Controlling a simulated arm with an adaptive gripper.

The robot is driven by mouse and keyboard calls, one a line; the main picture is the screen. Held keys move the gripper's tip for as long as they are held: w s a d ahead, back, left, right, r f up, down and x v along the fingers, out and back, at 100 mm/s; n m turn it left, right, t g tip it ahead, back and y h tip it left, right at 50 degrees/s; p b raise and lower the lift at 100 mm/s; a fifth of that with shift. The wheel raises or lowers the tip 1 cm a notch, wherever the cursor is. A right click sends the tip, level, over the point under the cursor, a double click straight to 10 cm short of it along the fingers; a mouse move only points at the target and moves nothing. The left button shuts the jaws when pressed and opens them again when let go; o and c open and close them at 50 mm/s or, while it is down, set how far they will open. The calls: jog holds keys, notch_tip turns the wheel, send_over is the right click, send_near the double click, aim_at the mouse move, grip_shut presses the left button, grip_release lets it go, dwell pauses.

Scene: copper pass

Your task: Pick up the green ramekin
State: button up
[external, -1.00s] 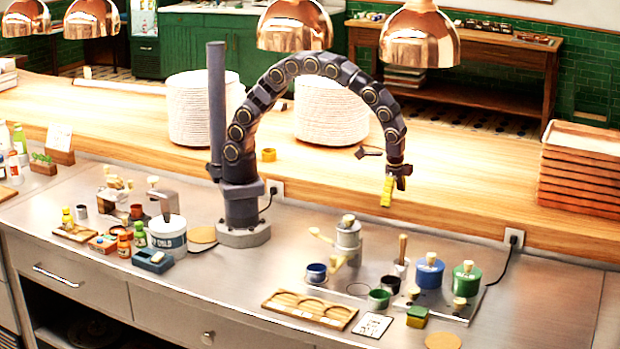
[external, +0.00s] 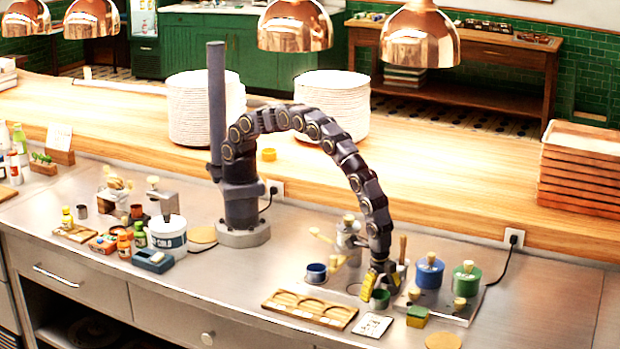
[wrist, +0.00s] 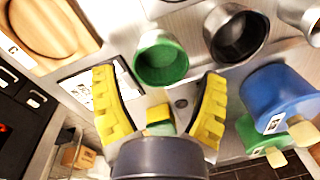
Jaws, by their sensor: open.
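The green ramekin (external: 380,299) is a small cup, green inside, upright on the steel counter. In the wrist view the ramekin (wrist: 161,62) shows its open mouth just beyond the yellow fingertips, slightly left of the middle between them. My gripper (external: 380,281) is low over the counter at the ramekin, its yellow fingers spread to either side. In the wrist view my gripper (wrist: 160,85) is open and empty. I cannot tell whether a finger touches the ramekin's wall.
A dark cup (wrist: 237,38) stands close beside the ramekin. Blue (external: 429,272) and green (external: 466,284) canisters stand to the right. A wooden tray (external: 310,308) lies at the left, a printed card (external: 373,325) in front, and a green-and-yellow sponge (external: 417,317) front right.

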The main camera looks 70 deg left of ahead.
notch_tip(320, 180, down, 3)
jog(key=shift+a+r, duration=0.1)
jog(key=shift+r, duration=0.05)
jog(key=shift+w, duration=0.1)
jog(key=shift+c, duration=0.4)
jog(key=c, duration=0.8)
